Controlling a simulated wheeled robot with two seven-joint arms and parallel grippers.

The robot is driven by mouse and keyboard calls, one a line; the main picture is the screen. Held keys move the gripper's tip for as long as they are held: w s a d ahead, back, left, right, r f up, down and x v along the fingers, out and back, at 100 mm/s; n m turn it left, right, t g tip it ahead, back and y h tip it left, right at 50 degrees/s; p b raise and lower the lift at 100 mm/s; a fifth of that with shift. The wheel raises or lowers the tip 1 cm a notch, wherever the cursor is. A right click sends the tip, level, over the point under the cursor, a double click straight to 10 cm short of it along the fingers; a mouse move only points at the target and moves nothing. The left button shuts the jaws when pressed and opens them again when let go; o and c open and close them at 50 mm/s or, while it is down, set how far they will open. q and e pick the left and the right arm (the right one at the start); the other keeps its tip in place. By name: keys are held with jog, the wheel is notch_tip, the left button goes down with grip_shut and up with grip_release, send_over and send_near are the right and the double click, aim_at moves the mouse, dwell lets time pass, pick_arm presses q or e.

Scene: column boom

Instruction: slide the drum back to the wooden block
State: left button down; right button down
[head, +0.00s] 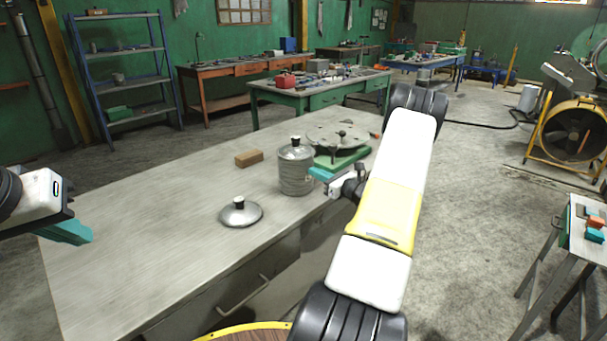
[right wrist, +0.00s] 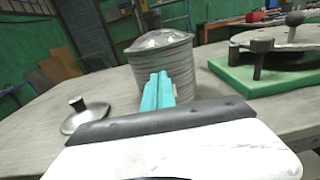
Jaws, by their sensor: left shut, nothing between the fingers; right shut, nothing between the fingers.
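The drum (head: 296,172) is a ribbed grey metal can, upright on the workbench, with a black knob on top. The wooden block (head: 249,158) lies to its left and farther back, with bare bench between them. My right gripper (head: 318,174) is shut and empty at the drum's right side, low down. In the right wrist view its teal fingers (right wrist: 158,90) stand in front of the drum (right wrist: 163,62); I cannot tell whether they touch it. The block is not visible there. My left gripper (head: 76,233) is shut and empty over the bench's left side.
A loose metal lid (head: 240,214) with a black knob lies in front of the drum, to the left. A round metal plate on a green base (head: 342,158) stands behind the drum to the right. The workbench (head: 150,235) is clear on the left.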

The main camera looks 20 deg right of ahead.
jog(key=shift+w+a, duration=0.25)
jog(key=shift+w, duration=0.3)
jog(key=x, duration=2)
